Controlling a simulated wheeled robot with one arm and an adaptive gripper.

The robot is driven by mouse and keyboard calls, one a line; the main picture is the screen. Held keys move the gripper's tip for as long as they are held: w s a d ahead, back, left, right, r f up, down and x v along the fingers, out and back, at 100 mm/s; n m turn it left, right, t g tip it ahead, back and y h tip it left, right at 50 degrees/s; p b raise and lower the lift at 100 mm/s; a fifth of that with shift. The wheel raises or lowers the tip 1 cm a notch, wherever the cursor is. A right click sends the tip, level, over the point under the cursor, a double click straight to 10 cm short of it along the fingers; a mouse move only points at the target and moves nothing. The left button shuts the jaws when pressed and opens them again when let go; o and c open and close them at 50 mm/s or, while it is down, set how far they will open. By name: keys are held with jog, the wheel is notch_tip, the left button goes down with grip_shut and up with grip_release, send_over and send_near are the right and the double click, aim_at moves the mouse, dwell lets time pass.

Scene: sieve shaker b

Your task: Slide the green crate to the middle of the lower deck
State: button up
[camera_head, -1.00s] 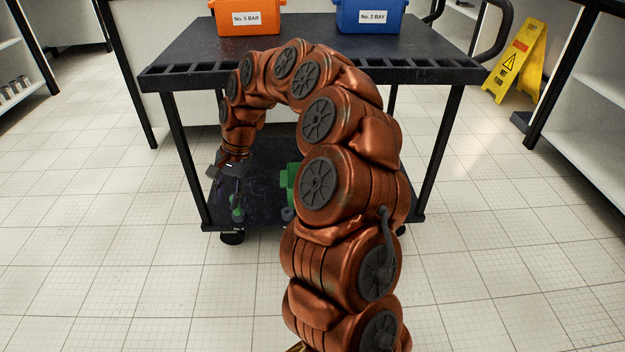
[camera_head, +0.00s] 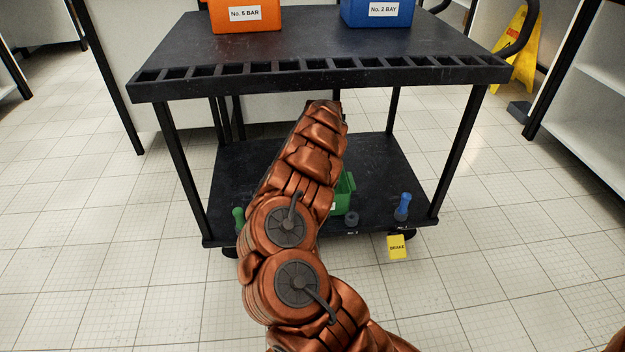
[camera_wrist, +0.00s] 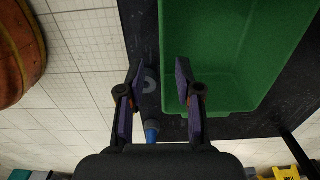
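In the wrist view the open crate (camera_wrist: 225,50) fills the upper right. My gripper (camera_wrist: 159,66) is open and empty there. One finger overlaps the crate's inside and the other lies outside its left wall, so the wall runs between them in the picture. I cannot tell how deep the fingers are or whether they touch. The head view hides the gripper behind my arm.
The upper deck (camera_head: 310,45) bears an orange bin (camera_head: 245,18) and a blue bin (camera_head: 377,12).

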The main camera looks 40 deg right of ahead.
jog(key=shift+w, duration=0.2)
jog(key=shift+d, duration=0.1)
jog(key=shift+s, duration=0.1)
jog(key=shift+d, duration=0.1)
jog(key=shift+f, duration=0.25)
notch_tip(320, 180, down, 7)
jog(key=b, duration=0.3)
jog(key=shift+f+b, duration=0.2)
jog(key=shift+b, duration=0.15)
jog(key=shift+c, duration=0.3)
grip_shut()
